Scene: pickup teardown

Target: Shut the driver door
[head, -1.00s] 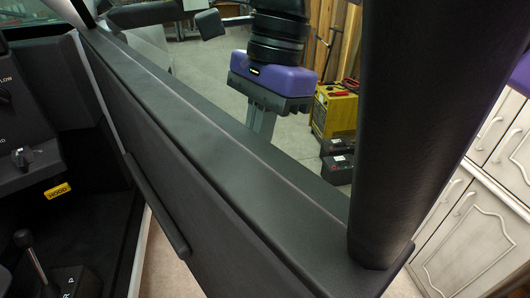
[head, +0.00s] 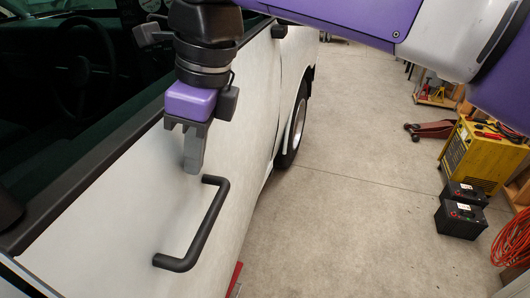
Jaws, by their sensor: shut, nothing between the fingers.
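The driver door (head: 130,195) is white outside, with a black handle (head: 197,238) standing off its skin. It runs in line with the truck's front fender (head: 291,90), and a thin seam shows between them. The door's rear edge is mostly out of view at bottom left, so I cannot tell whether it is fully latched. My gripper (head: 193,165) is shut and empty, pointing down outside the door, just above and beyond the handle's upper end. I cannot tell if its fingers touch the door.
The open side window (head: 70,130) shows a dark cab with a steering wheel. The front wheel (head: 297,125) is beyond the door. A yellow charger (head: 480,153), black batteries (head: 461,217) and an orange cable (head: 512,245) stand at right. The concrete floor between is clear.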

